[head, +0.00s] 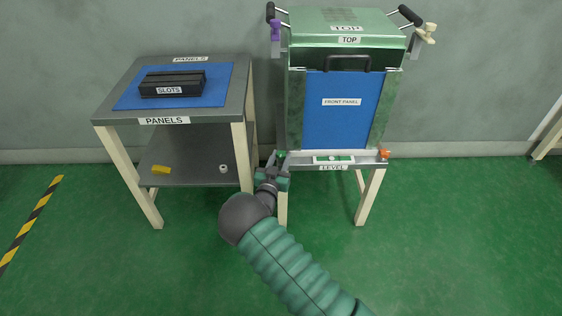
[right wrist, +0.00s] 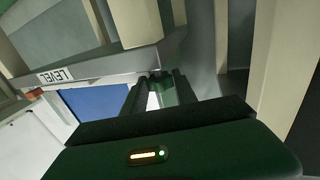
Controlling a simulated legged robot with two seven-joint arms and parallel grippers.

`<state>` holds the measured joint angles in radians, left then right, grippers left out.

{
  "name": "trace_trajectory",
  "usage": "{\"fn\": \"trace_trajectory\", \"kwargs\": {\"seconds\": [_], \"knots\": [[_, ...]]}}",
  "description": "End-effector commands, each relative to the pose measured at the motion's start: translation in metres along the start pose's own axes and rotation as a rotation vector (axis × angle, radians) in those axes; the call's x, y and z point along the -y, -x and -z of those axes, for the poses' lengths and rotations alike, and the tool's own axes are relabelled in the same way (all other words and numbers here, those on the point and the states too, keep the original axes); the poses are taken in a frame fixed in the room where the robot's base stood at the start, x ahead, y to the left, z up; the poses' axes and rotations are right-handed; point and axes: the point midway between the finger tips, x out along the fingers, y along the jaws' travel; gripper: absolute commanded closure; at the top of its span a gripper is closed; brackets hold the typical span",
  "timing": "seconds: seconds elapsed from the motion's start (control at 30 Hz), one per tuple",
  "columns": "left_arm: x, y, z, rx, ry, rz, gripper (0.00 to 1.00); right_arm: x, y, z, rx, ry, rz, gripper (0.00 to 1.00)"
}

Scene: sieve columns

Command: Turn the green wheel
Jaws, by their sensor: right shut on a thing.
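My right gripper (head: 273,168) reaches that corner from below and in front, and is shut on the green wheel. In the right wrist view, green (right wrist: 168,92) shows between the two dark fingers, beneath the grey ledge with the LEVEL label. The wheel's turn angle cannot be told. My left gripper is in neither view.
An orange wheel (head: 384,154) is at the stand's front right corner. A green level (head: 333,159) sits on the ledge between, below the blue front panel (head: 342,108). A PANELS table (head: 106,116) with black slots (head: 172,79) stands left. The floor in front is free.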

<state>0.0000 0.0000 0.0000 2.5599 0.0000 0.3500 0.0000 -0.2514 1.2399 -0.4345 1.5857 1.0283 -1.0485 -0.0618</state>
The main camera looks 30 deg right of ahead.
Motion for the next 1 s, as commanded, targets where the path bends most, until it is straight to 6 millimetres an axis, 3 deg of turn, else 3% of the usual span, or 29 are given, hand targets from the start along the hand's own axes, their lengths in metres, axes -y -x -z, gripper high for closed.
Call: {"fn": "trace_trajectory", "kwargs": {"seconds": [0.03, 0.2, 0.6, 0.63, 0.8, 1.0], "knots": [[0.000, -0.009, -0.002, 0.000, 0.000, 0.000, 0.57, 0.003, -0.001, -0.003, -0.005, -0.007, -0.041, 1.00], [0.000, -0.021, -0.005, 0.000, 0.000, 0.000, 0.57, 0.005, -0.001, -0.002, -0.004, -0.008, -0.183, 1.00], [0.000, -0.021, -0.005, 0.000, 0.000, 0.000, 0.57, 0.005, 0.000, 0.000, 0.004, -0.002, -0.236, 1.00], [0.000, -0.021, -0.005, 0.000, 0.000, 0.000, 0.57, 0.005, 0.000, 0.000, 0.004, -0.002, -0.236, 0.64], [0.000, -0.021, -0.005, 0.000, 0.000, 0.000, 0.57, 0.005, 0.000, 0.000, 0.004, -0.001, -0.236, 0.44], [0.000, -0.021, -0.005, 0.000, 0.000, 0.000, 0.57, 0.004, 0.000, 0.000, 0.004, -0.001, -0.236, 0.44]]}}
